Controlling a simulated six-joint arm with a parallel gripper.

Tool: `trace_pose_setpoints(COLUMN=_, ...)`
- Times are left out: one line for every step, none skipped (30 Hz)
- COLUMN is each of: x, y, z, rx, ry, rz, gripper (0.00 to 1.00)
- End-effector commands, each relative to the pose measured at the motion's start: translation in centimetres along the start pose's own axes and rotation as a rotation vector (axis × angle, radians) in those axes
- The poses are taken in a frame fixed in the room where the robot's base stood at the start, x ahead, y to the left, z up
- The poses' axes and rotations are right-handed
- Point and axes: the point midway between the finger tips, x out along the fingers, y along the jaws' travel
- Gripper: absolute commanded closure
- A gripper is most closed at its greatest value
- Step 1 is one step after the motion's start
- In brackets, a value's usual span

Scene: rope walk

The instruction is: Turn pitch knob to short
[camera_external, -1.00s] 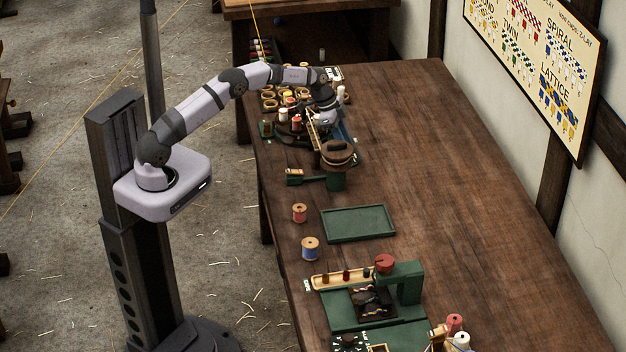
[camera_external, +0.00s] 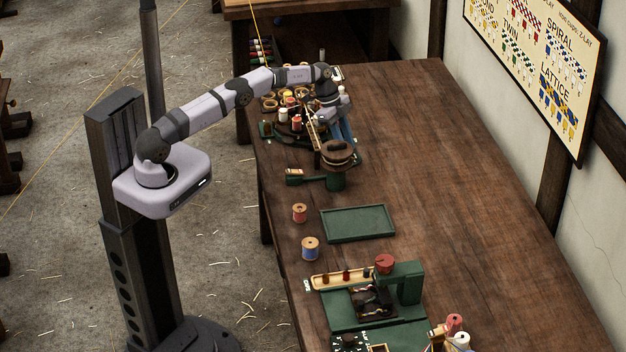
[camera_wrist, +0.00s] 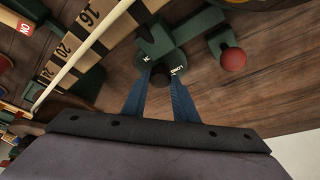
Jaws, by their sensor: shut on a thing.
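The pitch knob (camera_wrist: 161,77) is a small dark round knob below a green housing (camera_wrist: 163,58) in the wrist view. White lettering on the housing beside it appears to read "LONG" on the right, with another partly legible mark on the left. My gripper (camera_wrist: 161,84) has its two blue fingers on either side of the knob, shut on it. In the outside view my gripper (camera_external: 343,130) is low over the far end of the bench, and the knob is hidden there. The knob's setting cannot be told.
A red ball (camera_wrist: 233,60) on a green arm stands close right of the knob. A numbered pale scale (camera_wrist: 85,40) runs at the left. Nearer on the bench are a round wooden-topped stand (camera_external: 338,153), an empty green tray (camera_external: 358,223) and spools (camera_external: 310,248).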

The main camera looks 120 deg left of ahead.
Motion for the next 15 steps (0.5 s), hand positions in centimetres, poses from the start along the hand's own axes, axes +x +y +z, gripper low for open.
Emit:
trace_pose_setpoints(x=0.03, y=0.02, z=0.13, rx=0.0, ry=-0.003, rz=0.001, gripper=0.96)
trace_pose_setpoints(x=0.03, y=0.02, z=0.13, rx=-0.001, ry=-0.003, rz=0.001, gripper=0.96)
trace_pose_setpoints(x=0.03, y=0.02, z=0.13, rx=-0.001, ry=-0.003, rz=0.001, gripper=0.96)
trace_pose_setpoints(x=0.04, y=0.02, z=0.14, rx=-0.001, ry=-0.003, rz=0.001, gripper=0.96)
trace_pose_setpoints(x=0.04, y=0.02, z=0.14, rx=-0.001, ry=-0.003, rz=0.001, gripper=0.72)
trace_pose_setpoints(x=0.04, y=0.02, z=0.14, rx=-0.001, ry=-0.003, rz=0.001, gripper=0.62)
trace_pose_setpoints(x=0.04, y=0.02, z=0.13, rx=-0.001, ry=-0.003, rz=0.001, gripper=0.55)
trace_pose_setpoints(x=0.03, y=0.02, z=0.12, rx=-0.001, ry=-0.003, rz=0.001, gripper=0.55)
trace_pose_setpoints(x=0.03, y=0.02, z=0.11, rx=-0.001, ry=-0.002, rz=0.001, gripper=0.55)
trace_pose_setpoints(x=0.03, y=0.02, z=0.1, rx=-0.001, ry=-0.002, rz=0.001, gripper=0.55)
trace_pose_setpoints(x=0.03, y=0.01, z=0.09, rx=-0.001, ry=-0.002, rz=0.001, gripper=0.55)
trace_pose_setpoints(x=0.03, y=0.01, z=0.08, rx=-0.001, ry=-0.002, rz=0.001, gripper=0.55)
trace_pose_setpoints(x=0.03, y=0.01, z=0.08, rx=-0.001, ry=-0.002, rz=0.0, gripper=0.55)
trace_pose_setpoints(x=0.02, y=0.01, z=0.07, rx=-0.001, ry=-0.001, rz=0.0, gripper=0.55)
trace_pose_setpoints(x=0.01, y=0.01, z=0.06, rx=-0.001, ry=-0.001, rz=0.0, gripper=0.55)
